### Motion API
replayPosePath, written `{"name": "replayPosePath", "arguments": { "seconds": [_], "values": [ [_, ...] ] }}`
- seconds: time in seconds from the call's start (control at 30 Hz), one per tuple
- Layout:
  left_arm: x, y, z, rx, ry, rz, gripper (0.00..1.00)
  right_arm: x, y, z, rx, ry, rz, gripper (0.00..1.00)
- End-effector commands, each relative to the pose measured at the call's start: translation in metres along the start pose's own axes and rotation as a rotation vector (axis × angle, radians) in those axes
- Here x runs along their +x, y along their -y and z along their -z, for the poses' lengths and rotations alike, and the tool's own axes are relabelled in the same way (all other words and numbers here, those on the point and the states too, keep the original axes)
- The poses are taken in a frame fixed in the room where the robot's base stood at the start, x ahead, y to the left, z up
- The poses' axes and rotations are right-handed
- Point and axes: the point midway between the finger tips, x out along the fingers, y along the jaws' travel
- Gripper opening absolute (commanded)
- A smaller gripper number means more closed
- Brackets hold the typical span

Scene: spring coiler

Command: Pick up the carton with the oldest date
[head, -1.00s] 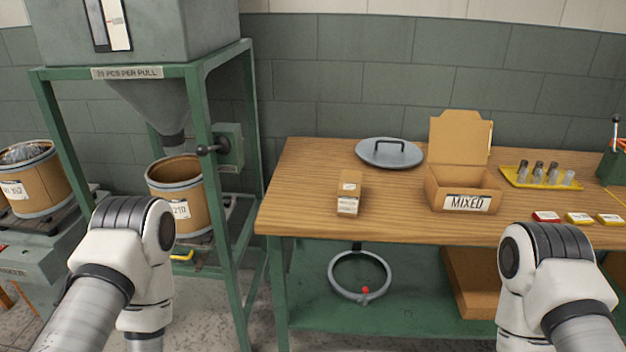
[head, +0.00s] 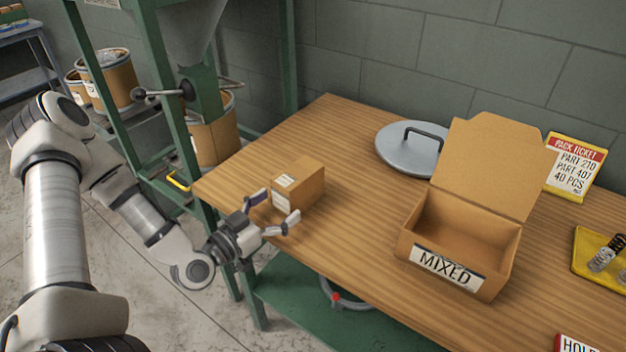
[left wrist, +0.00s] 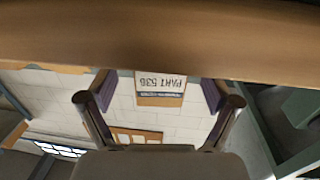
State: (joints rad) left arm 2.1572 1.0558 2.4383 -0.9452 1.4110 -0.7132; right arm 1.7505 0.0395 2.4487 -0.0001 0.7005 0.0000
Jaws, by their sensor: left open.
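A small brown carton (head: 306,190) with white labels stands on the left part of the wooden table, near its front edge. My left gripper (head: 275,211) is open in front of it, with its fingers pointing toward the carton's labelled face. In the left wrist view the carton (left wrist: 160,101) shows between the open fingers (left wrist: 160,98), and its label reads PART 536 upside down. No date is readable. The fingers do not appear closed on it. My right gripper is not in view.
An open box marked MIXED (head: 455,245) stands right of the carton. A grey lid (head: 395,155) lies behind, with a pack ticket (head: 573,165) and yellow tray (head: 590,262) to the right. A green frame and drums (head: 215,140) stand left. The wooden table (head: 350,260) is bare between carton and box.

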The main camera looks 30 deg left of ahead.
Motion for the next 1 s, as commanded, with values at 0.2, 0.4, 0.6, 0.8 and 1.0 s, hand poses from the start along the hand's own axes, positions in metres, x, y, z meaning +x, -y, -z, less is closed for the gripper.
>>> {"name": "replayPosePath", "arguments": {
  "seconds": [0.2, 0.4, 0.6, 0.8, 1.0],
  "values": [
    [0.023, -0.001, -0.002, 0.004, 0.0, -0.005, 0.9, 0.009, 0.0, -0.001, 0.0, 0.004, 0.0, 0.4],
    [0.054, -0.001, -0.005, 0.007, 0.0, -0.007, 0.9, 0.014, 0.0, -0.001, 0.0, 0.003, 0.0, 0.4],
    [0.07, 0.0, -0.004, 0.001, 0.0, -0.002, 0.9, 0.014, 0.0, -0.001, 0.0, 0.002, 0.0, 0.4],
    [0.07, 0.0, -0.004, 0.0, 0.001, -0.002, 0.72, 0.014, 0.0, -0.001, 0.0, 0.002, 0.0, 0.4],
    [0.07, 0.0, -0.004, 0.0, 0.001, -0.002, 0.01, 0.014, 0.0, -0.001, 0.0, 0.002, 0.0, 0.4]
  ]
}}
